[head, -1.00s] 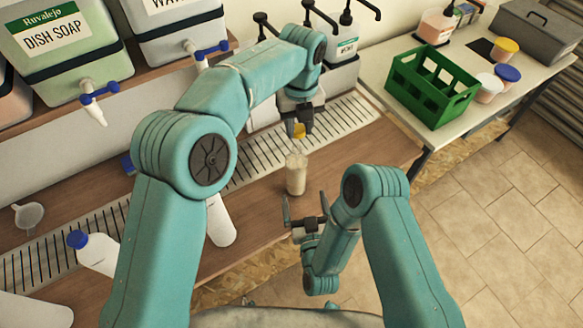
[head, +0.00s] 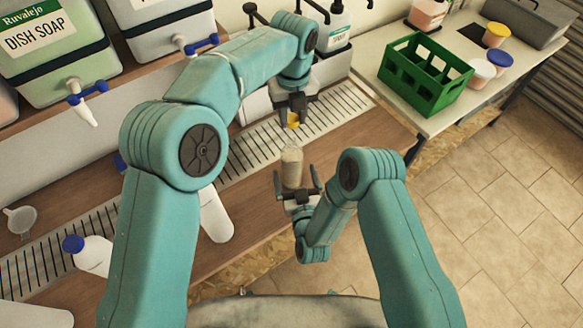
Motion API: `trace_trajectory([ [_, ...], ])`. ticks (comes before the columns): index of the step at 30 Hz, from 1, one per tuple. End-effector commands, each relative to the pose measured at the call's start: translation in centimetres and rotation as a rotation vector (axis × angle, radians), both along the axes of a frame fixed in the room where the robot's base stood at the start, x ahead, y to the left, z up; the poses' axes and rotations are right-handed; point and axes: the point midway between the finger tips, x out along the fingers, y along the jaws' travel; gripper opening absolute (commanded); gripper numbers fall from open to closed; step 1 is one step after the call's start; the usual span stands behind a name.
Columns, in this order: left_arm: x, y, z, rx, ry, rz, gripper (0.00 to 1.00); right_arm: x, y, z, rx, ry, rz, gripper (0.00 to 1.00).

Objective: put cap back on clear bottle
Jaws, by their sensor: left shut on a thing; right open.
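The clear bottle (head: 292,168) stands upright and uncapped on the wooden counter, with pale contents. My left gripper (head: 292,118) is shut on a yellow cap (head: 293,120) and holds it above and slightly behind the bottle, apart from its mouth. My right gripper (head: 297,184) is open in front of the bottle, with its two fingers pointing at it, one to each side of its lower part. I cannot tell whether the fingers touch it.
A slotted metal drain strip (head: 250,152) runs behind the bottle. A green crate (head: 424,72) and several tubs sit on the side table at right. Drums with taps stand at upper left.

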Motion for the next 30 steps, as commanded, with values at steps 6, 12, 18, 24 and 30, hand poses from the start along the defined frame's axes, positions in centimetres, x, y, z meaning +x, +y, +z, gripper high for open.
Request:
trace_trajectory([
  [6,0.1,0.1,0.0,0.001,0.001,0.0,0.07,4.2,0.9,0.1,0.001,-0.004,-0.001,0.99],
  [12,0.2,0.1,0.0,0.001,0.001,0.0,0.07,6.4,1.3,0.1,0.0,-0.002,0.0,0.99],
  [18,0.2,0.1,0.0,0.0,0.0,0.001,0.07,6.9,1.4,0.0,0.0,0.0,0.0,0.99],
  [24,0.1,0.1,0.0,0.0,0.0,0.001,0.07,6.9,1.4,0.0,0.0,0.0,0.0,0.99],
  [30,0.1,0.1,0.0,0.0,0.0,0.001,0.07,6.9,1.4,0.0,0.0,0.001,0.0,0.34],
])
